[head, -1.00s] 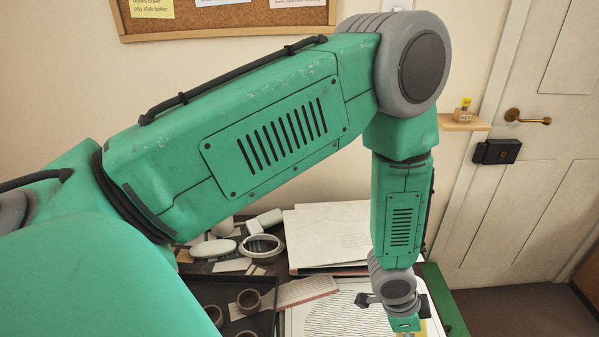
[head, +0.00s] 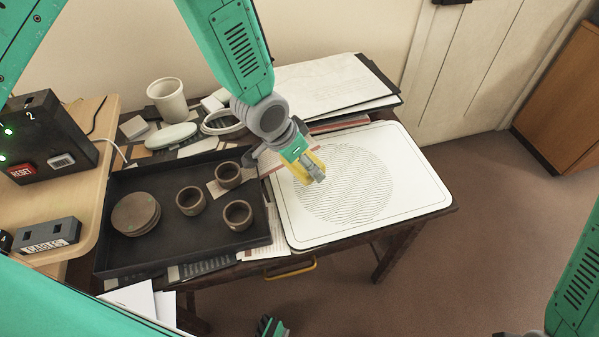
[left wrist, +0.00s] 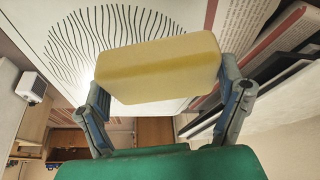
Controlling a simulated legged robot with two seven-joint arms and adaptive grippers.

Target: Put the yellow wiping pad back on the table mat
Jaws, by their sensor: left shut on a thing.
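The yellow wiping pad (head: 316,160) is held in my left gripper (head: 302,166) over the left part of the white table mat (head: 420,195). The pad also shows in the left wrist view (left wrist: 158,70), gripped at both ends by my left gripper's two fingers. The mat has a dark outline and a round patch of wavy lines; its patterned surface lies behind the pad in the left wrist view. I cannot tell whether pad and mat touch.
A black tray (head: 120,262) with several brown cups and discs stands left of the mat. White boards (head: 315,85) lie behind it. A white cup (head: 168,100) and pale items stand at the back left. A black control box (head: 45,140) sits on the wooden desk at left.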

